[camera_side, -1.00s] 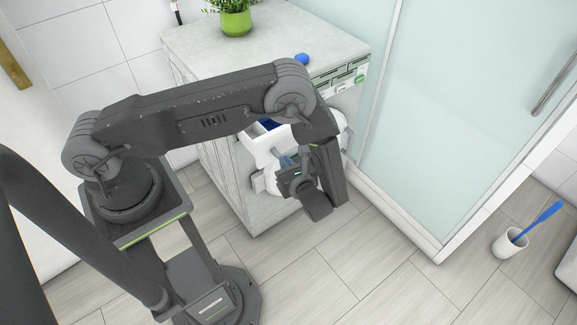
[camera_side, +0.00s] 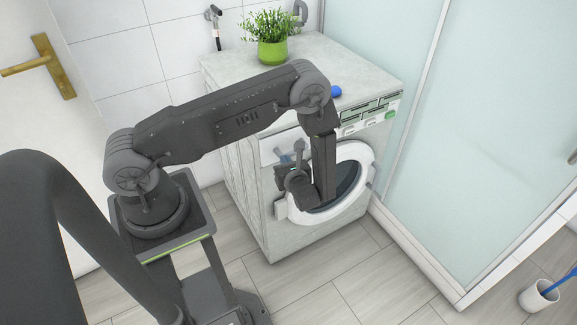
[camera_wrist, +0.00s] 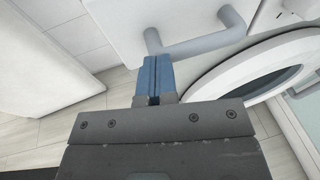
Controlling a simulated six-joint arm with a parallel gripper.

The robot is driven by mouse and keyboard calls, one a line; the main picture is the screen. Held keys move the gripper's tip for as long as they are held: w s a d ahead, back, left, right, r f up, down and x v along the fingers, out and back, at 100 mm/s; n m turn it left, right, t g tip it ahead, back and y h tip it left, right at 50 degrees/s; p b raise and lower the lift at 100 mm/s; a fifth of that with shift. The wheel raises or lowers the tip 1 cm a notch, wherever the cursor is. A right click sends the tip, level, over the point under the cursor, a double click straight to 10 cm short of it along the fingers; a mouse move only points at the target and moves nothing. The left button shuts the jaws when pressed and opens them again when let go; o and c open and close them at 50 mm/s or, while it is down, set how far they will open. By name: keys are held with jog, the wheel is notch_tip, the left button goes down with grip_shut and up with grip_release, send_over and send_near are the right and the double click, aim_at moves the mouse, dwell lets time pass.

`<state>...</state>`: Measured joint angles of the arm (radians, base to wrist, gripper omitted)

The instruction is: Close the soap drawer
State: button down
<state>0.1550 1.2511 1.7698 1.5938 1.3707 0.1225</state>
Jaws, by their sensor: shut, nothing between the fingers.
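The soap drawer (camera_side: 268,152) is at the upper left of the washing machine's front (camera_side: 255,195). Its white face looks flush or nearly flush with the machine, and no inside of the drawer shows. My gripper (camera_side: 285,157) is at the drawer front, with its blue fingers shut and empty. In the wrist view, the shut fingertips (camera_wrist: 157,60) are by the lower left end of the drawer's grey bar handle (camera_wrist: 205,42). I cannot tell whether they touch it. My arm hides part of the drawer in the side view.
The round washer door (camera_side: 352,180) is shut below and right of the drawer. A glass shower panel (camera_side: 500,150) is at the right. The tiled floor in front is clear.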

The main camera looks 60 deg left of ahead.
jog(key=shift+a+r, duration=0.1)
jog(key=shift+a, duration=0.15)
jog(key=v, duration=1.3)
jog(key=s+d+r+n+h, duration=0.1)
jog(key=s+r+n+h, duration=0.3)
jog(key=r, duration=0.6)
jog(key=s+d+r+n+t+h, duration=0.1)
jog(key=s+r+n+h, duration=0.3)
jog(key=r+n, duration=0.5)
jog(key=s+d+r+n+t+h, duration=0.1)
jog(key=s+r+n+h, duration=0.4)
jog(key=r, duration=0.8)
jog(key=shift+d+r+n+h, duration=0.2)
jog(key=shift+d+n+h, duration=0.5)
jog(key=shift+n+h, duration=0.5)
